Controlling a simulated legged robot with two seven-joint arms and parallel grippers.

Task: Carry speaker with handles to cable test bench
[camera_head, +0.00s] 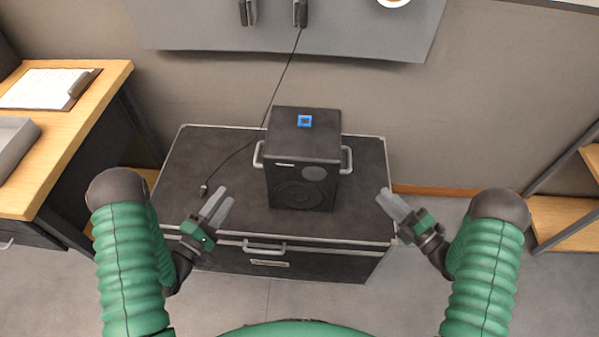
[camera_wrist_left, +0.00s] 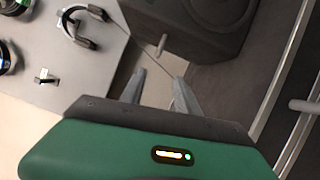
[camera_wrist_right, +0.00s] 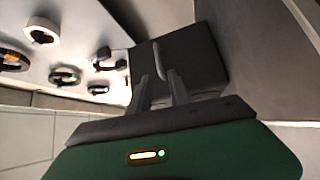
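The black speaker (camera_head: 302,145) stands upright on a black flight case, with a blue square mark on its top. It has a light handle on its left side (camera_head: 258,155) and one on its right side (camera_head: 347,160). My left gripper (camera_head: 220,203) is open and empty, in front and left of the speaker. In the left wrist view the left handle (camera_wrist_left: 162,45) lies beyond the fingers. My right gripper (camera_head: 391,201) is open and empty, in front and right of the speaker. In the right wrist view a handle (camera_wrist_right: 160,62) shows beyond the fingers. No bench is labelled as the cable test bench.
The flight case (camera_head: 185,170) has metal edges and a front handle. A cable with a plug (camera_head: 204,188) lies on its left. A wooden desk (camera_head: 105,95) with a clipboard and grey tray stands left. Wooden shelves (camera_head: 565,215) stand right. A grey board (camera_head: 350,40) is behind.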

